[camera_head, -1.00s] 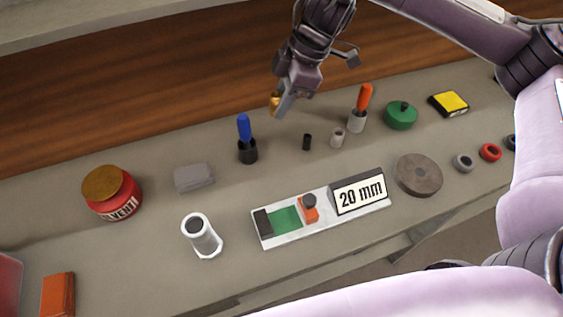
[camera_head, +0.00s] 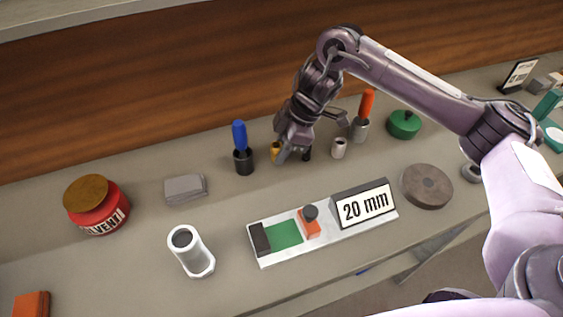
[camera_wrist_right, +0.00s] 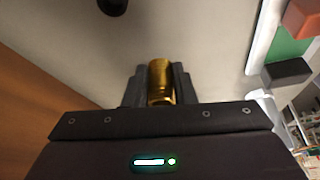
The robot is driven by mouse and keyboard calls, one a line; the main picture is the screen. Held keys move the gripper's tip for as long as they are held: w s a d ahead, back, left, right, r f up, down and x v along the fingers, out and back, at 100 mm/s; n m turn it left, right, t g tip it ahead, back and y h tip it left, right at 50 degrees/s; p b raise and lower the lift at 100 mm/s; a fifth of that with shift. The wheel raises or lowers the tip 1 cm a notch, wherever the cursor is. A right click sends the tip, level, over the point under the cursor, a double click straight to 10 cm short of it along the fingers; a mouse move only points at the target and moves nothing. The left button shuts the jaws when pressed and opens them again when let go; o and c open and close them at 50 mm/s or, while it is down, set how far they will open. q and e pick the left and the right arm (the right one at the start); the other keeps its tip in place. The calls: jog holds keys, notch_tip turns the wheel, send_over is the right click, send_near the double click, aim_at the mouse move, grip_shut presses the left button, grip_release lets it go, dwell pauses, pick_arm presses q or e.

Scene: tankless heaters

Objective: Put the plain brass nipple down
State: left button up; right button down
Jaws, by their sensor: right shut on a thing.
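The plain brass nipple (camera_wrist_right: 160,80) is between the two fingers of my right gripper (camera_wrist_right: 158,88) in the right wrist view. In the head view the brass nipple (camera_head: 275,150) shows as a small gold piece at the fingertips of my right gripper (camera_head: 281,155). The gripper is shut on it, pointing down close to the bench. Whether the nipple touches the bench surface cannot be told. My left gripper is not in view.
A blue-handled tool in a black holder (camera_head: 243,160) stands just left of the gripper. A small black cylinder (camera_head: 307,154) and a grey fitting (camera_head: 339,148) stand to its right. Bare bench (camera_head: 225,210) lies between.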

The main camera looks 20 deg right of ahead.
aim_at(276, 170)
jog(key=shift+f+b, duration=0.45)
jog(key=shift+f, duration=1.5)
jog(key=c, duration=1.2)
grip_release()
jog(key=shift+f, duration=0.15)
jog(key=shift+r, duration=0.25)
jog(key=p+v, duration=0.2)
jog(key=v, duration=0.9)
jog(key=shift+d+r+p, duration=0.2)
jog(key=shift+r+p, duration=0.15)
jog(key=shift+p, duration=0.05)
